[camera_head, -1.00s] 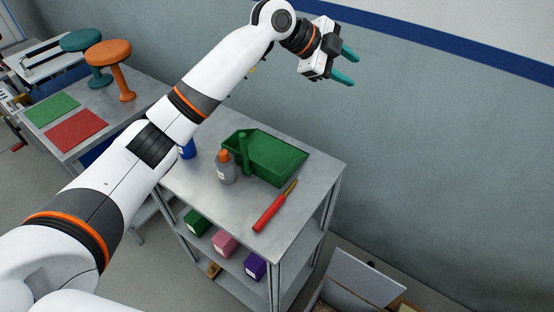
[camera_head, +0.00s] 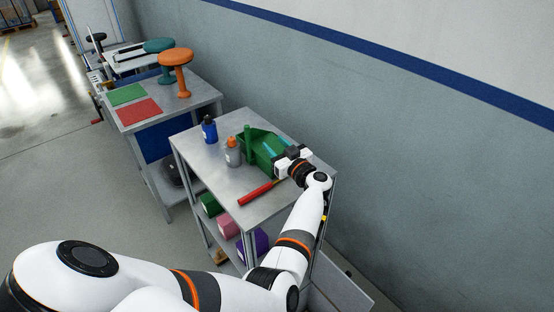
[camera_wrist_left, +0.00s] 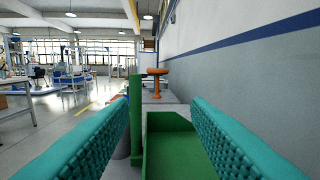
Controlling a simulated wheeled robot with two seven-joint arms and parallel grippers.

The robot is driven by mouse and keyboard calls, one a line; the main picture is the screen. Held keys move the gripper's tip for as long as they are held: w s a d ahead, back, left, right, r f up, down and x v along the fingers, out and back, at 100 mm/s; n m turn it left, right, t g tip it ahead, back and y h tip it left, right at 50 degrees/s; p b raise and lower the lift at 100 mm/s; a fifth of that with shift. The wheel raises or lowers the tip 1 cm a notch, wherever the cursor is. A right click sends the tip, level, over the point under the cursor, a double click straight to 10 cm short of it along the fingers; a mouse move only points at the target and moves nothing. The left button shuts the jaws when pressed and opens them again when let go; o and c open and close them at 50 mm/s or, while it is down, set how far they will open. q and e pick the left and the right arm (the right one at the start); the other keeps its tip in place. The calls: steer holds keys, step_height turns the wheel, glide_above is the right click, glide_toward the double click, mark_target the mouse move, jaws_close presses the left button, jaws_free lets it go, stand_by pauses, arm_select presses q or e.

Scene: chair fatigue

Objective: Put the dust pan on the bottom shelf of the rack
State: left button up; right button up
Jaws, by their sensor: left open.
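The green dust pan (camera_head: 259,138) lies on the top of the grey metal rack (camera_head: 196,160), towards the back, with its handle (camera_head: 247,141) standing up at the left. In the left wrist view the dust pan (camera_wrist_left: 178,152) shows low between the fingers, its upright handle (camera_wrist_left: 135,115) nearer the left finger. My left gripper (camera_head: 281,148) is open and empty, at the right end of the dust pan. It hides part of the pan; I cannot tell whether they touch. Green (camera_head: 210,205), pink (camera_head: 228,227) and purple boxes sit on a lower shelf. My right gripper is out of view.
A grey bottle with an orange cap (camera_head: 233,153), a blue bottle (camera_head: 209,131) and a red-handled tool (camera_head: 256,193) stand or lie on the rack top. A wall (camera_head: 400,160) runs behind. A table with stools (camera_head: 175,65) is at the left.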

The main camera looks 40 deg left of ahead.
mark_target(250, 139)
arm_select(q)
steer(key=shift+n+g, duration=0.4)
steer(key=shift+g, duration=0.4)
steer(key=a+f+b, duration=0.1)
steer(key=a, duration=0.1)
steer(key=a+f+b, duration=0.1)
steer(key=a, duration=0.1)
steer(key=a+f+b, duration=0.1)
steer(key=a, duration=0.1)
steer(key=shift+s, duration=0.35)
steer(key=shift+w+a+r+b, duration=0.1)
steer(key=shift+a+r+b, duration=0.15)
steer(key=shift+a+b, duration=0.2)
steer(key=b+x, duration=0.3)
steer(key=x, duration=0.1)
steer(key=shift+a, duration=0.25)
steer(key=shift+w+a+r+b, duration=0.1)
steer(key=shift+a+r+b, duration=0.1)
steer(key=shift+a+b, duration=0.15)
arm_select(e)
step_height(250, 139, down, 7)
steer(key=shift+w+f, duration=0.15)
arm_select(q)
steer(key=shift+d+r, duration=0.1)
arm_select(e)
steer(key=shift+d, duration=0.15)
arm_select(q)
jaws_close()
